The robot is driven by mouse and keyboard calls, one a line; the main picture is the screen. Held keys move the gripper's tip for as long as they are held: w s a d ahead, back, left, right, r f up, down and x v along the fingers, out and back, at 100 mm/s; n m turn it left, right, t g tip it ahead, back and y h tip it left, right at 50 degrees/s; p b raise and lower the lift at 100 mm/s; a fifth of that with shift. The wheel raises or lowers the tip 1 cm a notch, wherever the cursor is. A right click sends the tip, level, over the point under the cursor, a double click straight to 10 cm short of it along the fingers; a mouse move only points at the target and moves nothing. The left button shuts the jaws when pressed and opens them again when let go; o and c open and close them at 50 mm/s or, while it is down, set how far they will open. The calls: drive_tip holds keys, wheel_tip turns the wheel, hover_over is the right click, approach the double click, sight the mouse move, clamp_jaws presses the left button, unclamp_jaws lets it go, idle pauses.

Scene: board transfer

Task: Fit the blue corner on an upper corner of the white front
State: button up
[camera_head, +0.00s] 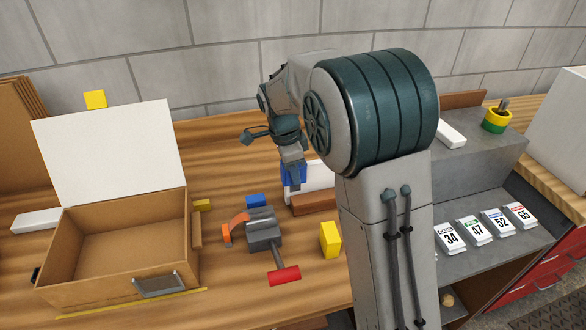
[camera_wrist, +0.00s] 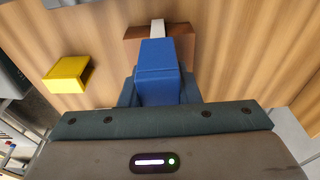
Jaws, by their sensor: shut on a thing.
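My gripper (camera_head: 291,160) points down and is shut on the blue corner (camera_head: 289,181). The blue corner also shows in the wrist view (camera_wrist: 157,72), between the fingers. The white front (camera_head: 318,174) stands upright in a brown wooden base (camera_head: 316,203), partly hidden behind my gripper and arm. In the wrist view the top edge of the white front (camera_wrist: 158,27) runs in line with the blue corner, which overlaps its near end. I cannot tell whether the corner is seated on it or just above or beside it.
A yellow block (camera_head: 330,240), a grey clamp-like tool with a red handle (camera_head: 264,236) and another blue block (camera_head: 256,200) lie nearby. An open cardboard box (camera_head: 120,250) with a large white panel (camera_head: 112,150) is at left. A grey shelf unit (camera_head: 480,150) is at right.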

drive_tip(key=shift+f, duration=0.15)
idle(0.4)
drive_tip(key=o, duration=1)
drive_tip(key=r, duration=0.4)
drive_tip(key=a+r, duration=0.1)
drive_tip(key=r, duration=0.4)
drive_tip(key=a+r, duration=0.1)
drive_tip(key=r, duration=0.3)
drive_tip(key=shift+s+r+b, duration=0.2)
drive_tip(key=shift+r+b, duration=0.1)
drive_tip(key=shift+r, duration=0.05)
drive_tip(key=s+d+f+n+t, duration=0.1)
drive_tip(key=s+d+n, duration=0.3)
drive_tip(key=s, duration=0.4)
drive_tip(key=s+d+f+n+y, duration=0.1)
drive_tip(key=s+d+f+n, duration=0.3)
drive_tip(key=s+n, duration=0.2)
drive_tip(key=s+d+f+n+t, duration=0.1)
drive_tip(key=s+d+f+n, duration=0.2)
drive_tip(key=s, duration=0.7)
drive_tip(key=shift+s+d+f+n+t+y, duration=0.1)
drive_tip(key=shift+d+n+t+y, duration=0.1)
drive_tip(key=shift+d+n, duration=0.4)
drive_tip(key=shift+s+d+f+n+t+y, duration=0.15)
drive_tip(key=shift+d+n, duration=0.25)
drive_tip(key=shift+n, duration=0.4)
